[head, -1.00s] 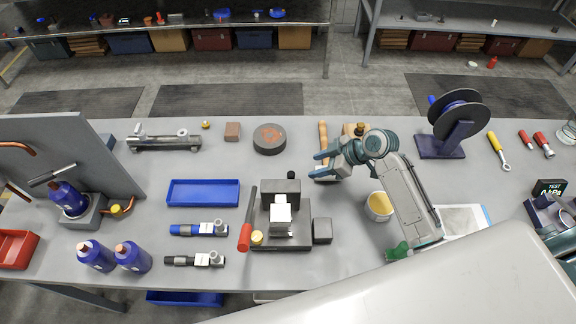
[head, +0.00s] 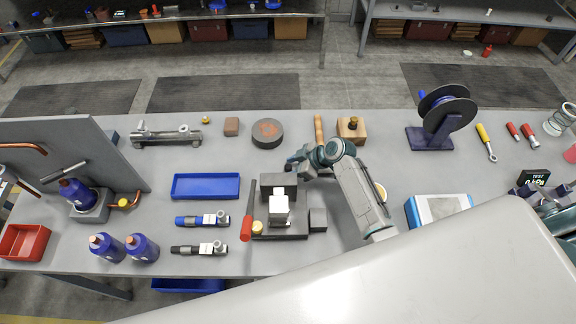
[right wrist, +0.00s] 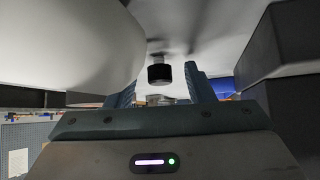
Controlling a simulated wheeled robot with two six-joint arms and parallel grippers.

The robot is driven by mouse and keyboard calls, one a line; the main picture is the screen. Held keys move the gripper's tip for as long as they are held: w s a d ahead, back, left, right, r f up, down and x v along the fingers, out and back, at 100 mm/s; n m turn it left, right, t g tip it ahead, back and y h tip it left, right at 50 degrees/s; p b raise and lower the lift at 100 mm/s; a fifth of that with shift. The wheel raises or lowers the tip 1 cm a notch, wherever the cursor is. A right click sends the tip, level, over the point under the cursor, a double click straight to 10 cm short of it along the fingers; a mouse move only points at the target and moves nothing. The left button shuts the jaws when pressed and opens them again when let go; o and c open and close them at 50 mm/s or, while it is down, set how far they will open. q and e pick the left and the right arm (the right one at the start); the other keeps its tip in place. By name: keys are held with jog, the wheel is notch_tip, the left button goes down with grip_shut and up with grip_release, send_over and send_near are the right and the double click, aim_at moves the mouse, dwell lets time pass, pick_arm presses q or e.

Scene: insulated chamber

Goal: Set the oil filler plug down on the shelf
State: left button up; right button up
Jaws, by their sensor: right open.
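My right gripper (head: 296,166) is open just right of and behind the dark block fixture (head: 286,180) on the grey workbench. In the right wrist view its two fingers (right wrist: 160,88) stand apart. A short black knob-like piece (right wrist: 159,73) with a grey stem shows between and beyond the fingertips; I cannot tell whether they touch it. This may be the oil filler plug, but I cannot be sure. In the head view the gripper hides that spot.
A red-handled tool (head: 248,226) lies along the fixture's left side. A blue tray (head: 206,187) lies farther left. A wooden block (head: 351,129) and a dark disc (head: 267,133) stand behind. Back shelves (head: 180,18) hold several items.

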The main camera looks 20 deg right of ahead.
grip_shut()
